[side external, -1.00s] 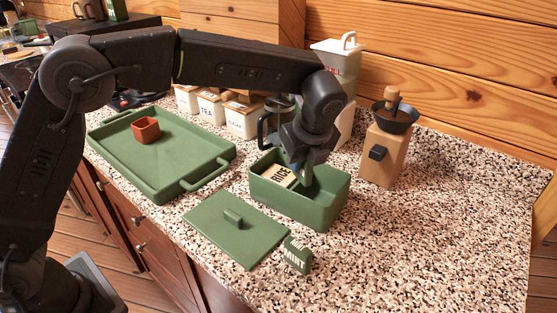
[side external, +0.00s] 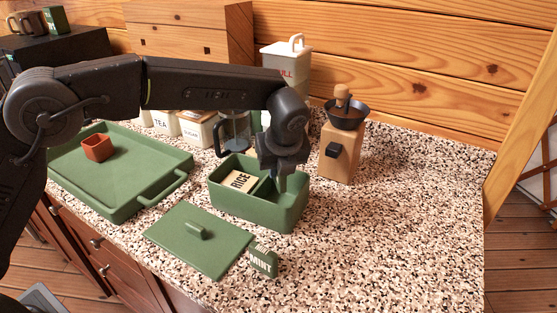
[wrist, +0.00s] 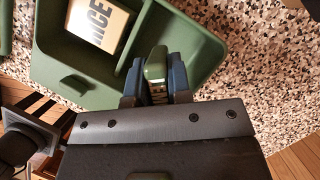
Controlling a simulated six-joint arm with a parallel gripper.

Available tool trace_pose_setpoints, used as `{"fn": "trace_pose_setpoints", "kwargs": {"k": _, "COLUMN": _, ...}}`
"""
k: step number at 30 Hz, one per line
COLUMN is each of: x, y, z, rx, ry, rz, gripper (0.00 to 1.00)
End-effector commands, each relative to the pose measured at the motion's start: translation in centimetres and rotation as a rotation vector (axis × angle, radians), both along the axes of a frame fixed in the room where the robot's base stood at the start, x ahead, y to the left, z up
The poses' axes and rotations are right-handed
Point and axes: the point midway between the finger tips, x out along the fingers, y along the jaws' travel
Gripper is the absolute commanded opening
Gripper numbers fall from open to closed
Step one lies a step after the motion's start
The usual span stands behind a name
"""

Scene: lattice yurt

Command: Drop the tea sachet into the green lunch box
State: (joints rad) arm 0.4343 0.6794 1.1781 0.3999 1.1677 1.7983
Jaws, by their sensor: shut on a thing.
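My gripper (wrist: 156,84) is shut on a small green packet (wrist: 156,65), seen edge-on with a pale printed part; I take it for the tea sachet. In the side view my gripper (side external: 281,183) points down over the right compartment of the green lunch box (side external: 245,208). The sachet is mostly hidden there, and I cannot tell how far it reaches below the rim. The lunch box also shows in the wrist view (wrist: 62,62). A tan packet marked RICE (side external: 239,181) lies in its left compartment, past a divider.
A green lid (side external: 215,248) lies in front of the lunch box, with a green MINT packet (side external: 263,262) at its right corner. A green tray (side external: 125,185) with a red-brown bowl (side external: 97,147) is left. A wooden grinder (side external: 340,150) stands behind right. The right counter is clear.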

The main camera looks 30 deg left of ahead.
Motion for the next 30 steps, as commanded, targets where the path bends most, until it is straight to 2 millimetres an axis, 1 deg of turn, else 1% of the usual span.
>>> {"fn": "trace_pose_setpoints", "kwargs": {"k": 3, "x": 0.0, "y": 0.0, "z": -1.3, "rx": 0.001, "ry": 0.003, "rz": 0.001, "gripper": 0.00}}
{"fn": "trace_pose_setpoints", "kwargs": {"k": 15, "x": 0.0, "y": 0.0, "z": -4.9, "rx": 0.001, "ry": 0.001, "rz": 0.000, "gripper": 0.00}}
{"fn": "trace_pose_setpoints", "kwargs": {"k": 22, "x": 0.0, "y": 0.0, "z": -6.1, "rx": 0.001, "ry": 0.001, "rz": 0.000, "gripper": 0.00}}
{"fn": "trace_pose_setpoints", "kwargs": {"k": 30, "x": 0.0, "y": 0.0, "z": -6.3, "rx": 0.000, "ry": 0.000, "rz": 0.001, "gripper": 0.00}}
